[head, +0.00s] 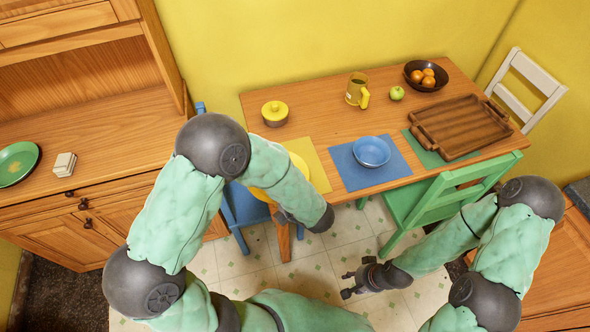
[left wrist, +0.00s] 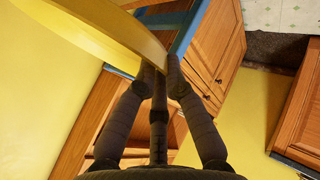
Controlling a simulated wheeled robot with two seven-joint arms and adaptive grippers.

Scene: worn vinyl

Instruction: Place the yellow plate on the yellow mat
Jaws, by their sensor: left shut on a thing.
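The yellow plate (head: 260,194) shows in the head view on both sides of my left forearm, which hides its middle. It is by the left end of the table, and its right part overlaps the yellow mat (head: 318,168) in the picture. In the left wrist view the plate (left wrist: 105,30) is large and close, its edge between the fingertips of my left gripper (left wrist: 160,72), which is shut on it. My arm hides that gripper in the head view. I cannot tell the plate's height over the table. My right gripper (head: 349,284) looks open and empty, low in front of the table.
Blue (head: 243,212) and green (head: 440,196) chairs stand close.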

